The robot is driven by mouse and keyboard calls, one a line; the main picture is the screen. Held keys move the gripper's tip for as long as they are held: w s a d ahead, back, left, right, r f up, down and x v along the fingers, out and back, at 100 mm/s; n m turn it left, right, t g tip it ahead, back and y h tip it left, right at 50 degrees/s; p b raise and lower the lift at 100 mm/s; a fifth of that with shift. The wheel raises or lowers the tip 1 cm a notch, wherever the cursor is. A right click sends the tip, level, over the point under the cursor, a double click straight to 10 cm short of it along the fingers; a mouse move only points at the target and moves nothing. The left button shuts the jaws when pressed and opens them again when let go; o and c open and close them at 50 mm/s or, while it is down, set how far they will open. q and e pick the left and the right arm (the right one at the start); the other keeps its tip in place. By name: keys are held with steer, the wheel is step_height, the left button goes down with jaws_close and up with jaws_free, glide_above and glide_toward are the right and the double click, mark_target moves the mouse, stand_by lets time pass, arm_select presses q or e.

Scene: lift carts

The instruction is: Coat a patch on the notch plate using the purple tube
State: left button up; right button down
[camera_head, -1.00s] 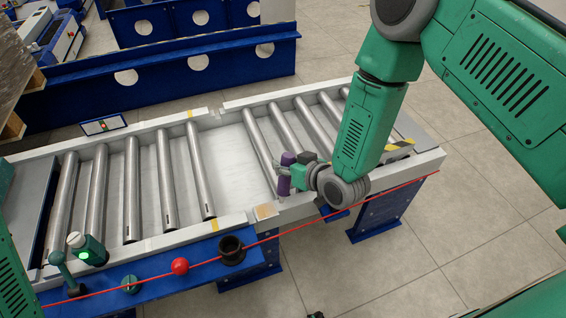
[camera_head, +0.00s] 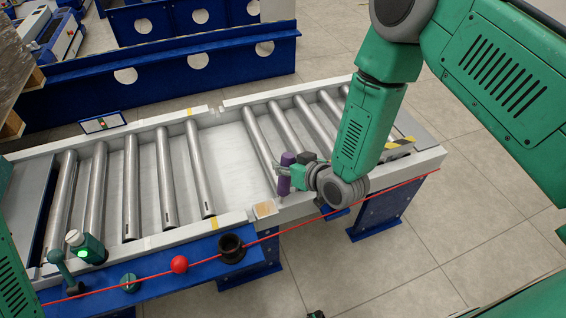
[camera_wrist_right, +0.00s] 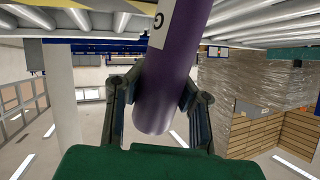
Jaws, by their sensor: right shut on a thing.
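The purple tube (camera_head: 285,182) is held nearly upright in my right gripper (camera_head: 288,172), above the near rail of the roller conveyor. In the right wrist view the tube (camera_wrist_right: 175,75), with a white label, sits between the two fingers of the right gripper (camera_wrist_right: 158,98), which are shut on it. A small tan plate (camera_head: 265,209) lies on the near rail, just left of and below the tube. It may be the notch plate; its surface detail is too small to tell. The tube appears apart from it.
The conveyor's rollers (camera_head: 131,190) flank a bare flat section (camera_head: 228,160). A red cord (camera_head: 330,217) runs along the front.

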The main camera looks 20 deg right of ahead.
steer(key=a, duration=0.6)
steer(key=shift+a+f, duration=0.2)
steer(key=shift+a, duration=0.05)
stand_by(0.6)
steer(key=shift+s+f, duration=0.1)
steer(key=shift+f, duration=0.05)
stand_by(0.3)
steer(key=shift+d, duration=0.15)
steer(key=shift+d+p, duration=0.55)
steer(key=shift+d, duration=2.6)
steer(key=shift+w, duration=0.2)
